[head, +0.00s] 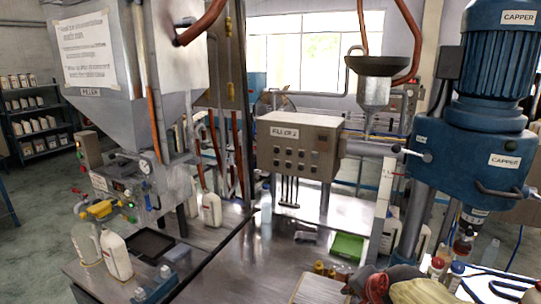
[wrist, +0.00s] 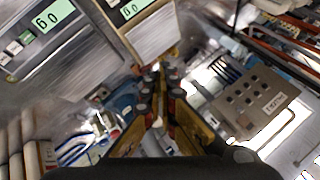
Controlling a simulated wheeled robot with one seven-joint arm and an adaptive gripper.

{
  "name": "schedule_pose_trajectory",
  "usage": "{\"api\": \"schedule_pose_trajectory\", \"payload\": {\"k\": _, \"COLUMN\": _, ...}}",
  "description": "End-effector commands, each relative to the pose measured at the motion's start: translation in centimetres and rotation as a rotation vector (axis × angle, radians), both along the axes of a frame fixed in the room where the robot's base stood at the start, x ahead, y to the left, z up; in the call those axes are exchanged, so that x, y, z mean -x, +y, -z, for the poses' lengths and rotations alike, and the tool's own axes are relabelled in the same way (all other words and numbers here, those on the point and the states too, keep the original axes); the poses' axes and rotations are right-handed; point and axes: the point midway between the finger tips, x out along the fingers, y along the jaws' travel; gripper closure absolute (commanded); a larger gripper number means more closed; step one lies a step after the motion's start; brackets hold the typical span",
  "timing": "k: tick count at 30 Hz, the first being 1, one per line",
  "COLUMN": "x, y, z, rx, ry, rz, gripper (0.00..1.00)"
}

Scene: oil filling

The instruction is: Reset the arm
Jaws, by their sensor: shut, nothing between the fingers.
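My gripper (wrist: 158,95) shows in the wrist view, pointing away from the camera. Its dark and yellow fingers are drawn together with nothing between them. It is apart from the machines behind it. In the head view I cannot make out my gripper. The filler box (head: 299,146), labelled as a filler with rows of knobs, stands in the middle of the head view. It also shows at the right of the wrist view, tilted (wrist: 252,103).
A steel hopper machine (head: 135,55) stands at left and the blue capper (head: 475,130) at right. White bottles (head: 115,254) stand on the steel table (head: 225,270). A green tray (head: 347,247) and a cloth heap (head: 400,285) lie nearer the right. Hoses hang above.

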Motion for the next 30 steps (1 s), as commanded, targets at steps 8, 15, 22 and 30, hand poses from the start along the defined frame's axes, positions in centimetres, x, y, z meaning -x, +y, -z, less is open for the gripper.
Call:
{"api": "schedule_pose_trajectory", "payload": {"k": 8, "x": 16.8, "y": 1.5, "z": 1.4, "rx": 0.405, "ry": 0.278, "rz": -0.630, "gripper": 1.00}}
{"api": "schedule_pose_trajectory", "payload": {"k": 15, "x": 23.1, "y": 1.2, "z": -0.9, "rx": 0.534, "ry": 0.251, "rz": -0.726, "gripper": 1.00}}
{"api": "schedule_pose_trajectory", "payload": {"k": 22, "x": 23.1, "y": 1.6, "z": -2.3, "rx": 0.549, "ry": 0.207, "rz": -0.725, "gripper": 1.00}}
{"api": "schedule_pose_trajectory", "payload": {"k": 30, "x": 23.0, "y": 1.6, "z": -2.3, "rx": 0.547, "ry": 0.207, "rz": -0.723, "gripper": 1.00}}
